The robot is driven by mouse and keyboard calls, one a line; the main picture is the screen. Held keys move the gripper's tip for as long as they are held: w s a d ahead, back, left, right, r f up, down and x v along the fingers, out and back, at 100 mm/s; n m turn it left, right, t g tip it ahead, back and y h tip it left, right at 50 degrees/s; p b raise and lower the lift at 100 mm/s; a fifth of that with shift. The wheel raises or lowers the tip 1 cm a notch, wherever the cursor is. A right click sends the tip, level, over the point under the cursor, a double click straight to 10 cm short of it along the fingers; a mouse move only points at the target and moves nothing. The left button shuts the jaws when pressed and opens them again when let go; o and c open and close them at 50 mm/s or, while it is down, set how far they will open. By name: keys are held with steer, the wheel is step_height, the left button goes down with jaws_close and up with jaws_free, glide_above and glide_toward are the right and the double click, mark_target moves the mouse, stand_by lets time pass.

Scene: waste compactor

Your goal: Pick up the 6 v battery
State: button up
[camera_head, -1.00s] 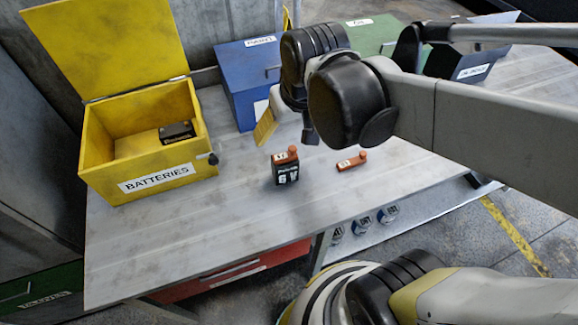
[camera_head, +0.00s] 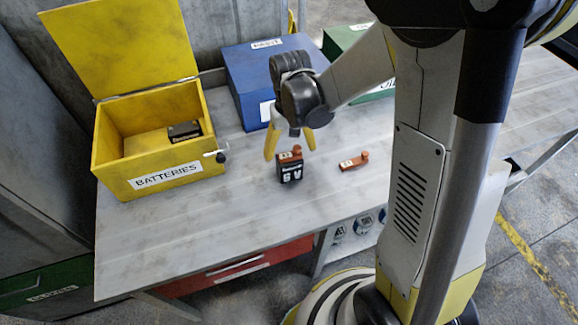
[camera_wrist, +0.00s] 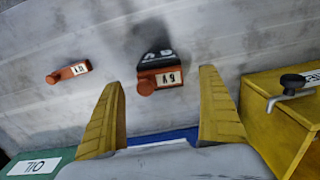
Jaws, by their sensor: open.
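The 6 V battery (camera_head: 290,169) is a small black block with an orange top, standing on the grey table. In the wrist view the battery (camera_wrist: 155,57) shows its orange top and round knob, ahead of and between the fingertips. My gripper (camera_head: 290,152) is open, its yellow fingers pointing down behind the battery in the head view. In the wrist view the gripper (camera_wrist: 160,78) has nothing between its fingers, and the battery looks a little beyond the tips. I cannot tell the exact height gap.
A small orange labelled item (camera_head: 353,162) lies right of the battery. The open yellow BATTERIES box (camera_head: 165,177) stands at the left with a dark battery (camera_head: 184,131) inside. A blue box (camera_head: 250,85) and a green box (camera_head: 345,45) stand behind. The front table is clear.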

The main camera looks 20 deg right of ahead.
mark_target(290, 166)
step_height(290, 166, down, 5)
steer(key=shift+w+f+b, duration=0.1)
steer(key=shift+b, duration=0.95)
steer(key=c, duration=1.5)
